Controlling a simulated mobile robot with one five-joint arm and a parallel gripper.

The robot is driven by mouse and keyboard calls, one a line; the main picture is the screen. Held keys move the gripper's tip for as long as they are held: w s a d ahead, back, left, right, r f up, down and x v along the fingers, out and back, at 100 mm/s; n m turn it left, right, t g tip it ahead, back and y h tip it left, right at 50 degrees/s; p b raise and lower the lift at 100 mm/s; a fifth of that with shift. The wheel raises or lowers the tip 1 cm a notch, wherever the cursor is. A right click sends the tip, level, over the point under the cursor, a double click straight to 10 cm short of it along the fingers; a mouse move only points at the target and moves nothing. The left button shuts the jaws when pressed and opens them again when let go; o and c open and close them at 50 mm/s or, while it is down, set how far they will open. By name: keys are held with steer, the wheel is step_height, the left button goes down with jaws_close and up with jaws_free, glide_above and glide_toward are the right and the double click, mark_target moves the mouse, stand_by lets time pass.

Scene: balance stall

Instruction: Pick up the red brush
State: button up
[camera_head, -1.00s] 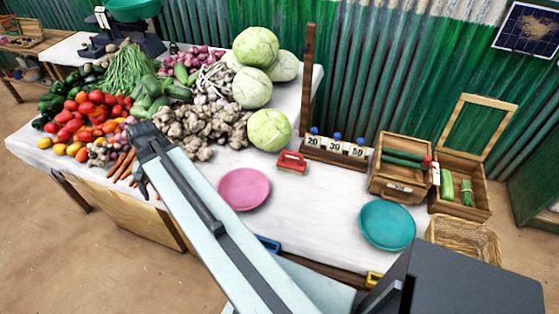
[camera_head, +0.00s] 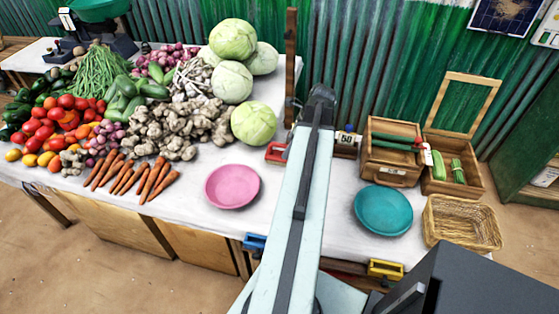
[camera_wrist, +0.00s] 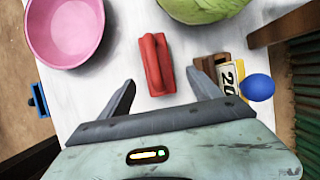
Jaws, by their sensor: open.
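The red brush (camera_wrist: 155,66) lies on the white tabletop in the wrist view, ahead of my gripper and roughly between the lines of its two fingers. In the head view the red brush (camera_head: 276,152) shows just left of my arm, which partly covers it. My gripper (camera_wrist: 160,90) is open and empty, its fingers spread wide. In the head view only the arm and wrist (camera_head: 320,100) show clearly; the fingers are hidden.
A teal plate (camera_head: 383,210) and wooden crate (camera_head: 392,150) are further right.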

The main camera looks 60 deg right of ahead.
steer(key=b+x, duration=0.5)
steer(key=x, duration=0.2)
steer(key=shift+s+a, duration=0.15)
steer(key=shift+a, duration=0.05)
steer(key=shift+r, duration=0.2)
jaws_close()
step_height(320, 180, up, 10)
steer(key=p, duration=1)
